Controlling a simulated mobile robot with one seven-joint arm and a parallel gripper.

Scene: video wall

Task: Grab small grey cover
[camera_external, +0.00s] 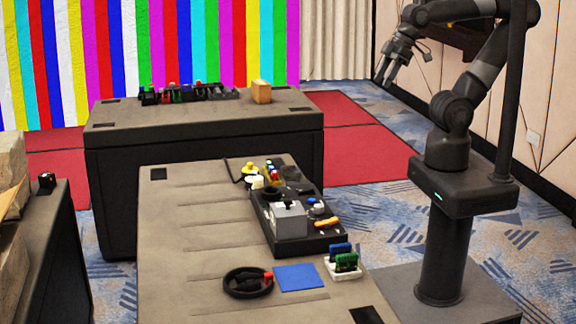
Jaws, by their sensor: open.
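A small grey box-like piece (289,219) with a dark spot on its front sits on the black tray (280,250) on the near table. It may be the small grey cover, but at this size I cannot tell for sure. My gripper (385,81) is open and empty, pointing down and left. It hangs in the air above the floor, up and to the right of the tray, well apart from the grey piece.
The near table (190,250) also bears a black ring-shaped dish (248,283), a blue square (299,277) and a white holder (343,271) with blue and green pieces. Its left part is mostly clear. A far table (200,122) bears a wooden block (261,92).

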